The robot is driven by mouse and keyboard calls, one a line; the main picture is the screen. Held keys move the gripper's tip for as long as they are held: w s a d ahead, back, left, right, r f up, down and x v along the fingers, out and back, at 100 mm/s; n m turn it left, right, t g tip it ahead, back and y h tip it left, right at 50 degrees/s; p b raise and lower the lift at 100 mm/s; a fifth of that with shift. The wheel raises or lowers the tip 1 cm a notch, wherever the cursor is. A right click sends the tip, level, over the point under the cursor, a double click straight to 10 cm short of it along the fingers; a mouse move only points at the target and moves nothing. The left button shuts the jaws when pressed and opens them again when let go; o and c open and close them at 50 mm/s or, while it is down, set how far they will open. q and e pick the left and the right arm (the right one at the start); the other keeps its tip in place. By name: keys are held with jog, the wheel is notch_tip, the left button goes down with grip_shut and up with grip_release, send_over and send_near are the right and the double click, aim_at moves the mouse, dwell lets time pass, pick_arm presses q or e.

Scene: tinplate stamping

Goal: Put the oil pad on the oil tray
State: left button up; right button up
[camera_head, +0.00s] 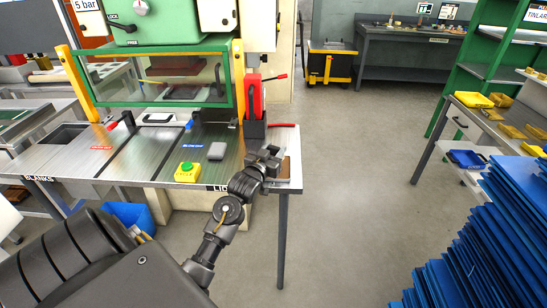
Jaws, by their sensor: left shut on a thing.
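My left arm reaches in from the lower left. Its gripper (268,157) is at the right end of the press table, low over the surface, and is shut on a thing. That thing is mostly hidden by the fingers, so I cannot tell its shape or confirm that it is the oil pad. A small tray-like patch (286,166), possibly the oil tray, shows just right of the gripper at the table's corner. The gripper partly covers it, and I cannot tell whether the held thing touches it. My right gripper is not in view.
Blue sheets (490,240) are stacked at right; the floor between is clear.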

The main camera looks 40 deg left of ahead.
pick_arm(q)
jog(key=shift+f, duration=1.4)
jog(key=shift+f, duration=0.2)
jog(key=o, duration=1)
jog(key=shift+r, duration=0.1)
jog(key=shift+r, duration=0.15)
jog(key=b+v, duration=0.1)
jog(key=v, duration=1.1)
jog(key=shift+s, duration=0.1)
